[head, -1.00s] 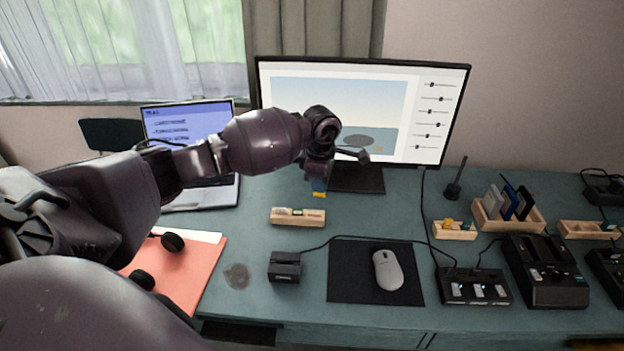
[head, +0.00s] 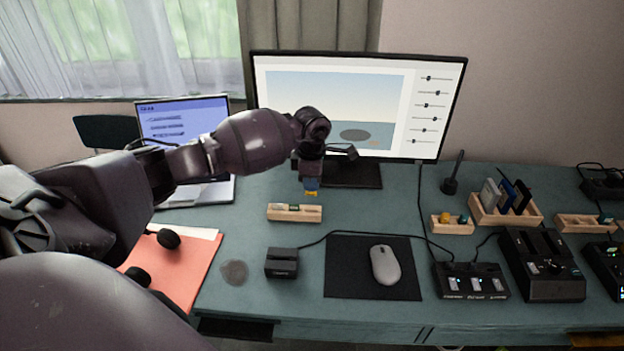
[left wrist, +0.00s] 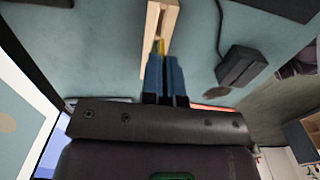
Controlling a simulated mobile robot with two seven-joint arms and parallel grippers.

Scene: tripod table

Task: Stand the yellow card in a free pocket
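The yellow card (head: 311,193) shows as a small yellow piece at the blue fingertips of my left gripper (head: 311,184). It also shows in the left wrist view (left wrist: 161,46), where the fingers (left wrist: 165,75) are close together around it. Most of the card is hidden by the fingers. A long wooden holder (head: 294,216) lies on the desk below and just left of the card, with small green and pale pieces in its top. The holder also shows in the left wrist view (left wrist: 169,18). The card appears above and apart from it. My right gripper is not in view.
The monitor (head: 340,95) stands behind the gripper and the laptop (head: 180,125) to its left. A black charger block (head: 281,262) with a cable is in front of the holder. A mouse (head: 385,265), a wooden card rack (head: 490,215) and black devices fill the right.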

